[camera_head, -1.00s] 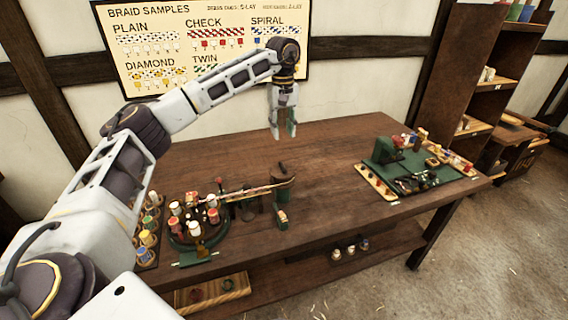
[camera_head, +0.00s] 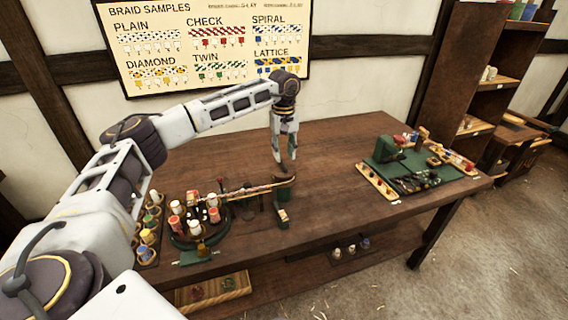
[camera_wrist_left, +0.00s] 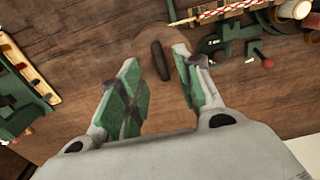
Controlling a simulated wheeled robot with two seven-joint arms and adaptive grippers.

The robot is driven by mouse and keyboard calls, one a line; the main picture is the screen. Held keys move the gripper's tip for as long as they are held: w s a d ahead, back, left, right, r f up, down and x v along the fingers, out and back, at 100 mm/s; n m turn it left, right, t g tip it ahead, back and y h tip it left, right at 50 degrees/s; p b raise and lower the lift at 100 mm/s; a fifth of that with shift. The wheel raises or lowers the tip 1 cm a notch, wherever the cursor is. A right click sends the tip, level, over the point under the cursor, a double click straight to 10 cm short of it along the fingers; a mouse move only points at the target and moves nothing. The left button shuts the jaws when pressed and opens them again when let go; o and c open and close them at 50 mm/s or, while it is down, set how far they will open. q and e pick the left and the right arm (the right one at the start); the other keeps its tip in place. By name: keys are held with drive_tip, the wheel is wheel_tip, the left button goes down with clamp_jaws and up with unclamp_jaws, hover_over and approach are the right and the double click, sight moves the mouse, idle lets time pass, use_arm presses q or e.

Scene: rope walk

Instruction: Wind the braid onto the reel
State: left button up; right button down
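My left gripper (camera_head: 284,162) points down just above the reel (camera_head: 285,181), at the right end of the braiding stand. In the left wrist view its green-padded fingers (camera_wrist_left: 156,58) are apart. A dark upright crank handle (camera_wrist_left: 161,61) shows between and a little beyond them, on the round wooden face of the reel (camera_wrist_left: 205,72). I see no finger touching the handle. The thin red-and-white braid (camera_head: 245,190) runs from the round bobbin stand (camera_head: 186,239) toward the reel; it also shows in the left wrist view (camera_wrist_left: 215,13). My right gripper is not in view.
A green mat (camera_head: 383,176) with tools and a small green device lies at the table's right. A bobbin rack (camera_head: 147,235) stands at the left front. The middle of the wooden table (camera_head: 335,150) is clear. A braid sample board (camera_head: 160,85) hangs behind.

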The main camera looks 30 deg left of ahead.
sight(284, 165)
use_arm(q)
drive_tip(key=shift+f, duration=2.45)
clamp_jaws()
